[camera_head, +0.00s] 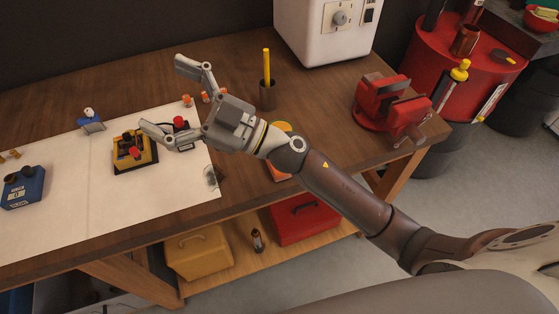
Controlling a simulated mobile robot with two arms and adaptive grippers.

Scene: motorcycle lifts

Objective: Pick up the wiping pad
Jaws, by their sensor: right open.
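My right gripper (164,97) is open, its fingers spread wide over the table, with nothing between them. I cannot tell for sure which object is the wiping pad. A small blue piece with a white knob (92,124) lies on the white mat, left of the gripper and apart from it. A yellow and black block with a red knob (134,151) sits on the mat below the lower finger. A red-topped piece (180,123) shows right beside that finger. My left gripper is not in view.
The white mat (60,235) has a dark smudge (212,177) near its right edge. A blue box (22,188) stands at the left. A cup with a yellow stick (267,92), a white machine (322,45) and a red vise (385,103) stand toward the right.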

